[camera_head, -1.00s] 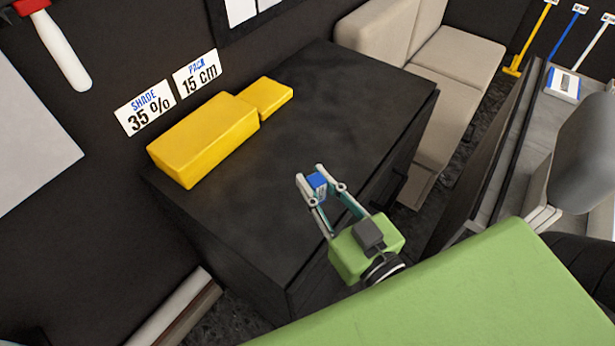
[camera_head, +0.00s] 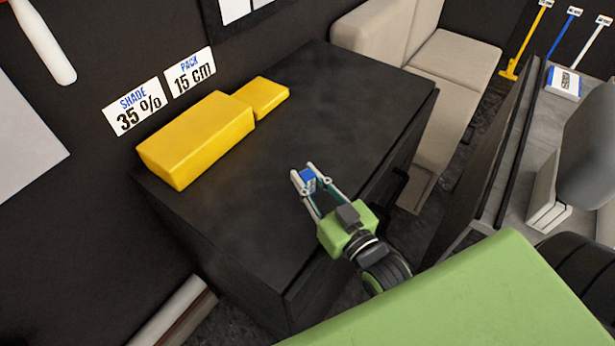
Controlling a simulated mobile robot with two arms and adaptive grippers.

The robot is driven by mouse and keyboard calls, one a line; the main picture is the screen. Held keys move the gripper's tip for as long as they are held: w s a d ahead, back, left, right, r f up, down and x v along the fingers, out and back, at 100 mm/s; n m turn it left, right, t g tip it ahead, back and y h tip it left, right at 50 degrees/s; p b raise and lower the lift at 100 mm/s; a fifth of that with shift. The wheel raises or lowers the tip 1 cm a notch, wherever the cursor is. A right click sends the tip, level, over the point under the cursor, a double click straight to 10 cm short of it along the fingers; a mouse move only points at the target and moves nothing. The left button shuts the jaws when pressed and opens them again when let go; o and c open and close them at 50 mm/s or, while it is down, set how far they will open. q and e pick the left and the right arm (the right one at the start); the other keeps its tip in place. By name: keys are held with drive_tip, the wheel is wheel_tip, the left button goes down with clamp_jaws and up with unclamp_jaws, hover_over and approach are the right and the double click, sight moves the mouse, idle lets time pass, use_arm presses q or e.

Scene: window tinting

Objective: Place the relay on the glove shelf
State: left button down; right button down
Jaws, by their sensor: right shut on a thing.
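My right gripper (camera_head: 309,182) is shut on a small blue block, which looks like the relay (camera_head: 308,176). It holds the relay between its fingertips over the black cabinet top (camera_head: 335,95). I cannot tell how high above the surface it is. No shelf labelled for gloves can be made out; the glove shelf is not clearly identifiable. My left gripper is not in view.
Two yellow blocks, a large one (camera_head: 195,140) and a smaller one (camera_head: 264,97), sit along the cabinet's left edge by the wall. Signs (camera_head: 135,105) hang above them. A beige sofa (camera_head: 440,75) stands behind right. The cabinet's middle is bare.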

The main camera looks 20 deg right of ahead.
drive_tip(key=shift+f, duration=0.1)
drive_tip(key=c, duration=1.9)
unclamp_jaws()
